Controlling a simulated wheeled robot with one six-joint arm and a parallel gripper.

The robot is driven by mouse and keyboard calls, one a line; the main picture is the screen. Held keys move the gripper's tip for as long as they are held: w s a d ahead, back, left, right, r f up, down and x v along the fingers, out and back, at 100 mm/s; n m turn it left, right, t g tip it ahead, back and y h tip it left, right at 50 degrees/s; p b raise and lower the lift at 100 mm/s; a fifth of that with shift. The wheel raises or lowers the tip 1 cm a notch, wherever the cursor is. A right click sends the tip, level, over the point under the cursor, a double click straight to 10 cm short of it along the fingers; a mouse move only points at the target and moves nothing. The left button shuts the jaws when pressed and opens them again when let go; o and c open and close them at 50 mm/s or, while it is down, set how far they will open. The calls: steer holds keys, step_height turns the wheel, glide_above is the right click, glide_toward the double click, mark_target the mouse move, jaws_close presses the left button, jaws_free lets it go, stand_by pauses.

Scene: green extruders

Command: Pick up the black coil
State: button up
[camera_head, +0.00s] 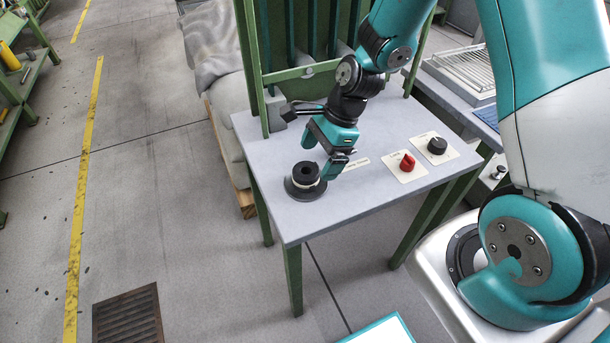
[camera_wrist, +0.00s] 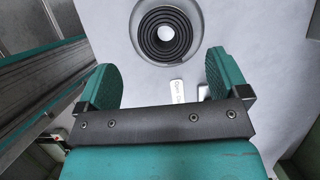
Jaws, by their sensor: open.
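The black coil (camera_head: 305,174) stands on a dark round base (camera_head: 299,192) near the left front corner of the grey table. My gripper (camera_head: 322,155) is over the table just behind and to the right of the coil, pointing down, with its teal fingers apart. In the wrist view the coil (camera_wrist: 166,33) shows as dark rings around a pale centre, beyond the fingertips. My gripper (camera_wrist: 158,85) is open there, with nothing between its two fingers.
A red knob (camera_head: 407,162) and a black knob (camera_head: 437,146) sit on plates on the right of the table (camera_head: 345,217). A green frame (camera_head: 250,70) rises at the table's back left. A small label (camera_head: 356,164) lies between coil and knobs.

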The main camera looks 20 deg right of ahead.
mark_target(306, 173)
steer(key=shift+w+a+x, duration=0.15)
steer(key=shift+x, duration=1.35)
steer(key=shift+w+a+x, duration=0.15)
steer(key=shift+x, duration=1.4)
steer(key=shift+r, duration=0.2)
steer(key=c, duration=1)
steer(key=shift+r, duration=0.1)
steer(key=shift+c, duration=0.2)
